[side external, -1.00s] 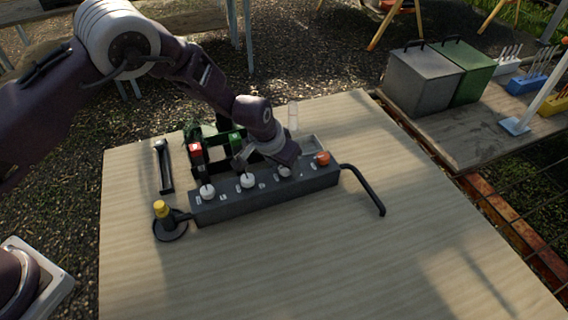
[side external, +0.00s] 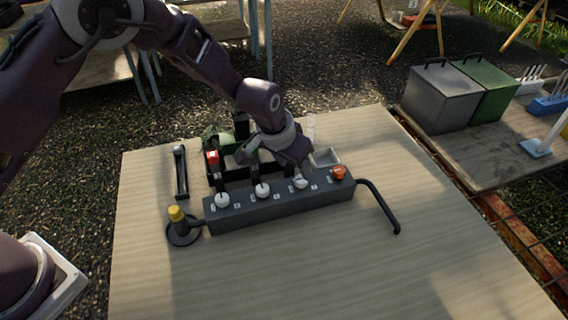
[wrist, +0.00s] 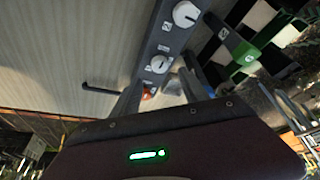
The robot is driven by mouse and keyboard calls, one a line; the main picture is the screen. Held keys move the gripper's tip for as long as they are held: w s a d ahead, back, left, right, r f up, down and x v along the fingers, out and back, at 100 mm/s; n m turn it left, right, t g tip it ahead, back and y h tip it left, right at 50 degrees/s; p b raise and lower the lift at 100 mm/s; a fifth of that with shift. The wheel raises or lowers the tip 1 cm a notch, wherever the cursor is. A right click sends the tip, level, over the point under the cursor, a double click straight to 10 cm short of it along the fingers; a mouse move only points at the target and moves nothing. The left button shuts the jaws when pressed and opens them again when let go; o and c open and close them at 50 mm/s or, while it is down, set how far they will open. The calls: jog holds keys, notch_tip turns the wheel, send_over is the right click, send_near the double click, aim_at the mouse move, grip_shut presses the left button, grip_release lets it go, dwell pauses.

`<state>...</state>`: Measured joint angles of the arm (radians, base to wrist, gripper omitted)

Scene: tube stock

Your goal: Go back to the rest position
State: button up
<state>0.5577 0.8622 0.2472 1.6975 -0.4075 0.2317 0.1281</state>
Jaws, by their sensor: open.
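My gripper (side external: 298,172) is above the right part of a dark grey manifold bar (side external: 282,206) on the wooden table, close to its third white knob (side external: 300,183). In the wrist view my gripper's fingers (wrist: 157,95) are apart, with the bar (wrist: 152,45) running between and beyond them. Nothing shows held between them. Other white knobs (side external: 222,200) and (side external: 262,190) stand on the bar, and an orange knob (side external: 339,172) is at its right end. Whether a finger touches a knob cannot be told.
Behind the bar is a black rack with red (side external: 212,157) and green pieces. A clear tube (side external: 311,127) and a small grey tray (side external: 326,157) stand near my gripper. The front table is clear.

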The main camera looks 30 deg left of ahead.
jog(key=s+a+r, duration=0.4)
jog(key=r, duration=0.3)
jog(key=s+a+r+n+h, duration=0.1)
jog(key=s+a+r, duration=0.2)
jog(key=s+r, duration=0.35)
jog(key=s+a+r, duration=0.3)
jog(key=a+r, duration=0.1)
jog(key=r, duration=0.5)
jog(key=s+a+y, duration=0.1)
jog(key=s+a, duration=0.2)
jog(key=s, duration=0.7)
jog(key=s+a+r+n+t, duration=0.1)
jog(key=s+a, duration=0.3)
jog(key=s, duration=0.6)
jog(key=shift+a+r+y, duration=0.2)
jog(key=shift+y, duration=0.2)
